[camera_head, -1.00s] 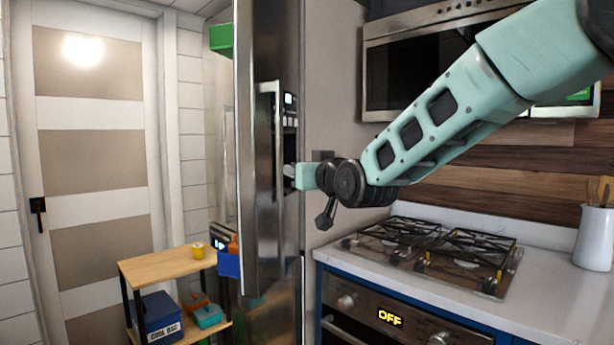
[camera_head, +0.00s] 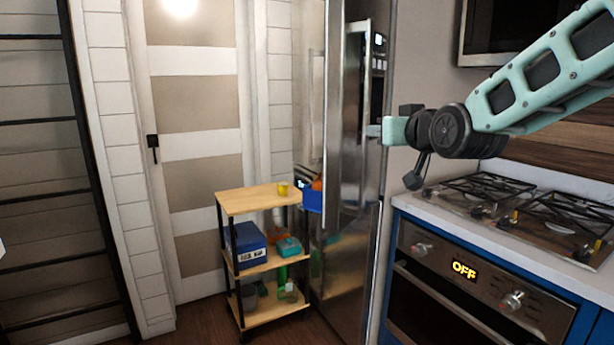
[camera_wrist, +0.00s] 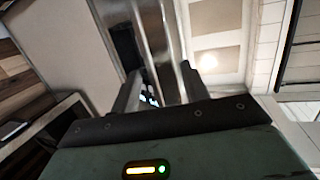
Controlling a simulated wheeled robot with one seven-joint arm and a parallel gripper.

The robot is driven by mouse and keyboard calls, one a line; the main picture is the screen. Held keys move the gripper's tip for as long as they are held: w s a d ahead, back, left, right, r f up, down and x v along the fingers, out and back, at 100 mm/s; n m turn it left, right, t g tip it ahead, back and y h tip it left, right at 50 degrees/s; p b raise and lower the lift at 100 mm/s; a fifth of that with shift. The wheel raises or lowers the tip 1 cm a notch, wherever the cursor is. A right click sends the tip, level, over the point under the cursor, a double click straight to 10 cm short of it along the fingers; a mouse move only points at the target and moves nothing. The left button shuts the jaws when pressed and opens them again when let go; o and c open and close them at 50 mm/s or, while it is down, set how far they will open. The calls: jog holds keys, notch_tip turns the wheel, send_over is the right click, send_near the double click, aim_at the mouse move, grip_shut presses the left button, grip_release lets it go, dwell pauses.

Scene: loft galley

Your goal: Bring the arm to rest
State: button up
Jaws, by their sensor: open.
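My arm reaches in from the right in the head view, with its dark wrist joint in front of the wall beside the fridge. My gripper (camera_head: 375,131) points left toward the steel fridge (camera_head: 347,200), close to its front; I cannot tell whether it touches. In the wrist view my gripper (camera_wrist: 163,88) shows its two fingers spread apart, with nothing seen held between them. The fridge's steel front (camera_wrist: 160,45) and its dark dispenser panel (camera_wrist: 126,42) appear beyond the fingers.
A wooden cart (camera_head: 255,200) with a blue box (camera_head: 246,243) and a yellow cup (camera_head: 283,188) stands left of the fridge. The stove (camera_head: 535,205) and oven (camera_head: 460,290) are below the arm. A panelled door (camera_head: 200,130) stands behind. Floor left of the cart is partly clear.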

jog(key=s+a+f+n+g+y, duration=0.1)
jog(key=s+a+f+g, duration=0.35)
jog(key=s+f, duration=0.3)
jog(key=s+a+f+n+g, duration=0.2)
jog(key=s+a+f+g, duration=0.25)
jog(key=s+f, duration=0.35)
jog(key=s+f+n+g+h, duration=0.1)
jog(key=s+f+g, duration=0.1)
jog(key=s, duration=0.5)
jog(key=s+d+f+g+h, duration=0.1)
jog(key=s+f+g, duration=0.1)
jog(key=s, duration=0.6)
jog(key=s+d+f+n+g+h+p, duration=0.1)
jog(key=s+f+g, duration=0.2)
jog(key=s, duration=0.5)
jog(key=shift+d+f+n, duration=0.25)
jog(key=shift+f+n, duration=0.05)
jog(key=shift+f, duration=0.1)
